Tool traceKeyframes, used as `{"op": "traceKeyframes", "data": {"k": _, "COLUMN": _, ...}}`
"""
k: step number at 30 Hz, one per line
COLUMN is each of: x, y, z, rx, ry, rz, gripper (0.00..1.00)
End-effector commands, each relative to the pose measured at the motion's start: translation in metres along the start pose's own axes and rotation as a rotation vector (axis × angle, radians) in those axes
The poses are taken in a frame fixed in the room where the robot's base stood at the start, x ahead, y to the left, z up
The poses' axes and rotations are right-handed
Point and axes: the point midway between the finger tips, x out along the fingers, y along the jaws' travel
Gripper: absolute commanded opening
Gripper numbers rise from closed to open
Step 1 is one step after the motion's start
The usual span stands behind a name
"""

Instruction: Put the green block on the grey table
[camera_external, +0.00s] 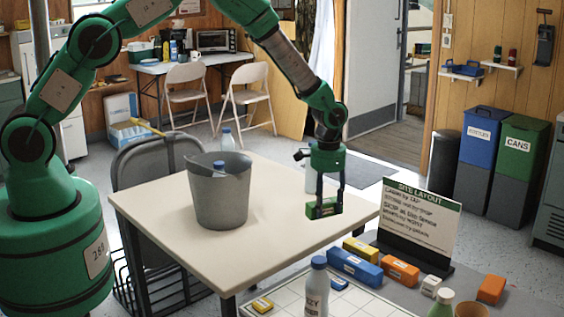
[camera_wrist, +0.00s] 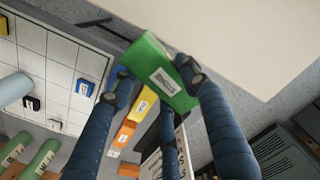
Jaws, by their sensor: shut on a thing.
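My gripper (camera_external: 325,203) is shut on the green block (camera_external: 319,210), which carries a white label. In the external view they hang in front of the cream table's right part, apparently raised. The wrist view shows the green block (camera_wrist: 160,78) between my fingertips (camera_wrist: 155,71), near the cream tabletop's edge (camera_wrist: 250,35). The grey table (camera_external: 462,284) is in the foreground at lower right, carrying a sign, blocks and a white gridded board.
The cream table (camera_external: 265,210) carries a grey bucket (camera_external: 222,200) and a bottle (camera_external: 227,139). On the grey table are a yellow block (camera_external: 360,250), blue block (camera_external: 355,268), orange blocks (camera_external: 400,271), the layout sign (camera_external: 420,218) and the gridded board (camera_external: 345,301) with bottles near it.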

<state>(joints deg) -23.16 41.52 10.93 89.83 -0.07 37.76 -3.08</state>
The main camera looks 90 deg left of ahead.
Motion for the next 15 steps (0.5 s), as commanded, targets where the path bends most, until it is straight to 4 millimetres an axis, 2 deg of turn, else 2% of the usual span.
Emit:
{"op": "traceKeyframes", "data": {"k": 1, "x": -0.002, "y": 0.01, "z": 0.002, "rx": -0.046, "ry": 0.0, "rz": 0.0, "gripper": 0.15}}
{"op": "traceKeyframes", "data": {"k": 15, "x": -0.002, "y": 0.088, "z": 0.02, "rx": -0.551, "ry": 0.0, "rz": 0.0, "gripper": 0.15}}
